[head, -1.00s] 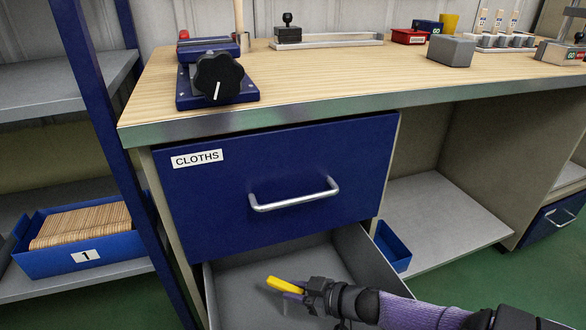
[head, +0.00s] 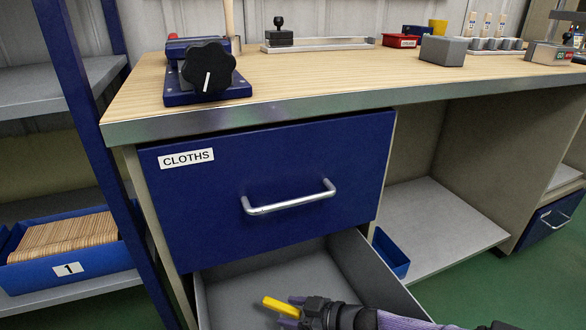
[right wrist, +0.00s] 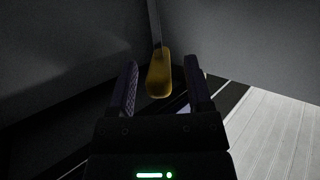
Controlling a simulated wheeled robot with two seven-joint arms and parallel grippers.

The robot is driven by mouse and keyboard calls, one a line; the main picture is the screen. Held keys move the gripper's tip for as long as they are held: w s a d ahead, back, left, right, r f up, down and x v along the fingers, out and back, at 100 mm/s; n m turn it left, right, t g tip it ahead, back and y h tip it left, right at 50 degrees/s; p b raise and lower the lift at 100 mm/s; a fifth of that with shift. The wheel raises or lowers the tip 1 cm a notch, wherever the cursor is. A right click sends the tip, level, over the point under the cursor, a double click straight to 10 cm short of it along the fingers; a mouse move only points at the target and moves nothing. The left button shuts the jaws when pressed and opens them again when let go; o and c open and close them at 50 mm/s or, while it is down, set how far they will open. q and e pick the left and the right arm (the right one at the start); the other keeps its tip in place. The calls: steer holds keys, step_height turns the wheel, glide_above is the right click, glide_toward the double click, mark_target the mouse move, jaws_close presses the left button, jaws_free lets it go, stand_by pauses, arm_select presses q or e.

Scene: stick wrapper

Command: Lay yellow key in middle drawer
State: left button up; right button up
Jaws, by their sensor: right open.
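The yellow key (head: 282,306) is in the open drawer below the one labelled CLOTHS, low in the head view. In the right wrist view its yellow grip (right wrist: 159,74) lies between my fingertips, with a thin grey shaft running away from it. My right gripper (head: 291,311) reaches into this drawer (head: 235,292) from the right. Its purple fingers (right wrist: 161,85) are open, with gaps on both sides of the key. I cannot tell whether the key rests fully on the drawer floor. My left gripper is out of view.
The closed blue CLOTHS drawer (head: 272,185) with its metal handle (head: 290,198) is right above the open one. The open drawer's right wall (head: 378,270) runs beside my arm. A small blue bin (head: 390,253) sits on the shelf to the right.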

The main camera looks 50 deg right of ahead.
arm_select(q)
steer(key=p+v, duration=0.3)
steer(key=p, duration=0.1)
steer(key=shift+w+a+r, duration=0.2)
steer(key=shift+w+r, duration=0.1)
arm_select(e)
steer(key=v, duration=0.7)
steer(key=shift+s+d+r, duration=0.1)
steer(key=shift+s+r, duration=0.1)
steer(key=shift+s, duration=0.1)
